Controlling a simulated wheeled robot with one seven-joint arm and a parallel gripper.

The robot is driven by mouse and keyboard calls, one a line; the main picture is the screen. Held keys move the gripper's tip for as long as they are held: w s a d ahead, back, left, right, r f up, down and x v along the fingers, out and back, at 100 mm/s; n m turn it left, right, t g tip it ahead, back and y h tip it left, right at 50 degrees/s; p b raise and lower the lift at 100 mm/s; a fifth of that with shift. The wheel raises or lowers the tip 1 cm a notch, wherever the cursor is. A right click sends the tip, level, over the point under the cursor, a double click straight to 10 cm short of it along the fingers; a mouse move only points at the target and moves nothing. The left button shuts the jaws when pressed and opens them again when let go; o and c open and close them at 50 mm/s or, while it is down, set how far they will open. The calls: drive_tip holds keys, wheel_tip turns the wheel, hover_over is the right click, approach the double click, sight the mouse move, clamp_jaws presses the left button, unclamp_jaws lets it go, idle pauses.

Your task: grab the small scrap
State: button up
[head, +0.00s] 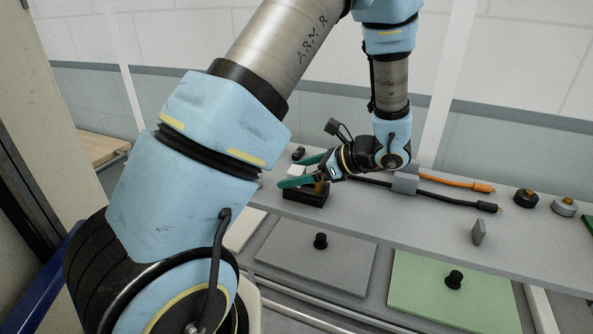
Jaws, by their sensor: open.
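My gripper (283,173) has green fingers, spread open, above the left part of the long grey shelf (440,219). A black block (307,197) with a brownish piece (319,188) on it sits just below the fingers; I cannot tell if they touch. A small thin grey piece (478,232) stands on the shelf at the right, well apart from my gripper; it looks like the small scrap, but I cannot be sure. Part of the shelf's left end is hidden behind my arm.
A grey connector block with an orange cable (455,184) and a black cable (455,200) lies along the shelf. Round knobs (526,198) (564,206) stand at the right. Below are a grey panel (345,268) and a green panel (420,300), each with a black knob.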

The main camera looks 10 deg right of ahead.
drive_tip(key=shift+c, duration=0.4)
drive_tip(key=c, duration=1.4)
